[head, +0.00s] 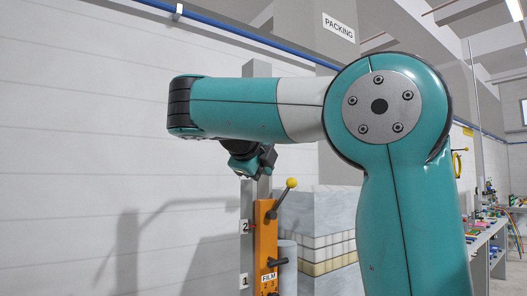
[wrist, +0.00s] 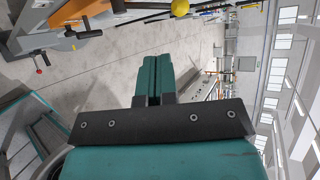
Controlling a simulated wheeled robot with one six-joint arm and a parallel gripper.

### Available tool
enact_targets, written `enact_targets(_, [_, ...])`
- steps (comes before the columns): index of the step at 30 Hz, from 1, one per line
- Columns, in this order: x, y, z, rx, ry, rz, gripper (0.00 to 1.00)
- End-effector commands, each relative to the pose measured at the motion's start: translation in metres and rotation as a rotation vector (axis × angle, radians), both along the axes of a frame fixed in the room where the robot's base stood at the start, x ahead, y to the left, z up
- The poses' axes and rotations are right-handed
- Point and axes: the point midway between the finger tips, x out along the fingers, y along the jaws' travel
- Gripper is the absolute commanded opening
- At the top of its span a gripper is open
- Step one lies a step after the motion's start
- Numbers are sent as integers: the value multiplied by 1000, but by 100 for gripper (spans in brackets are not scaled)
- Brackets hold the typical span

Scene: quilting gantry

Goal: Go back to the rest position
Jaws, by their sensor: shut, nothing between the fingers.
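My gripper (wrist: 154,80) shows in the wrist view as two teal fingers lying side by side with no gap between them. It is shut and holds nothing. It points out over a stretch of bare floor. In the head view my teal arm is bent and fills the middle and right, and its wrist end hangs near the top of an orange post (head: 265,240). The gripper fingers are not clear in the head view.
The orange post carries a yellow-knobbed lever (head: 291,183), a black handle and a FILM label. Stacked wrapped blocks (head: 325,245) stand behind it. A workbench (head: 485,237) with small items is at far right. Grey floor (wrist: 100,80) is open in the wrist view.

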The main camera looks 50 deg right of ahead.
Motion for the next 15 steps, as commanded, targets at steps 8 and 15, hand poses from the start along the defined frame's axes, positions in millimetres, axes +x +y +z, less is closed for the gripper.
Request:
enact_targets(8, [-1, 3, 1, -1, 0, 0, 0])
enact_targets(15, [10, 10, -16, -12, 85, 102, 0])
